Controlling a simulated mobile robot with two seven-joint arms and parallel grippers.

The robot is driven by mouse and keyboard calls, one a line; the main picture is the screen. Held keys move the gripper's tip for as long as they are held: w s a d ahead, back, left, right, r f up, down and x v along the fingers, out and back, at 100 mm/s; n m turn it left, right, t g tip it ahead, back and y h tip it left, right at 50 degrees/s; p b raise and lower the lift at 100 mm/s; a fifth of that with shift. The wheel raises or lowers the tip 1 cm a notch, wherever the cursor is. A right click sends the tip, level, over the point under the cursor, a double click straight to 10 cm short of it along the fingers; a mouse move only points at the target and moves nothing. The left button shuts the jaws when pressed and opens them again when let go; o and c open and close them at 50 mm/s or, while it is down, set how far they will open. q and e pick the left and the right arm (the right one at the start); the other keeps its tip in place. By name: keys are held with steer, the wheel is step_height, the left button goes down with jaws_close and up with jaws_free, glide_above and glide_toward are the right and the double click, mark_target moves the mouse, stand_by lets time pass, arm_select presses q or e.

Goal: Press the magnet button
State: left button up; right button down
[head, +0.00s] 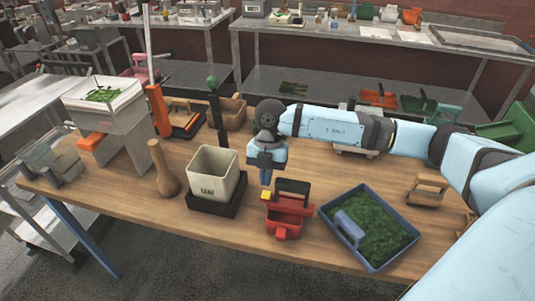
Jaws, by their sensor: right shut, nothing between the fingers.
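My right gripper (265,178) comes in from the right and points down, its blue fingers shut together with nothing between them. It is above the table's front middle, just over a red device (288,218) with a black top part and a small yellow piece (267,196). The fingertips are close to the yellow piece; I cannot tell if they touch. To the left, a white square cup (215,175) stands on a black base (216,205) with a black post and green knob (212,82). I cannot tell which part is the magnet button. My left gripper is not in view.
A blue tray of green material with a scoop (368,228) lies right of the red device. A wooden pestle-like piece (163,170), a grey machine with a white hopper (104,106) and an orange stand (158,111) stand left. Bare table (120,195) shows at front left.

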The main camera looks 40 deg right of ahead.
mark_target(265, 194)
steer(key=shift+d+f, duration=0.1)
steer(key=shift+f, duration=1.45)
steer(key=shift+f, duration=0.15)
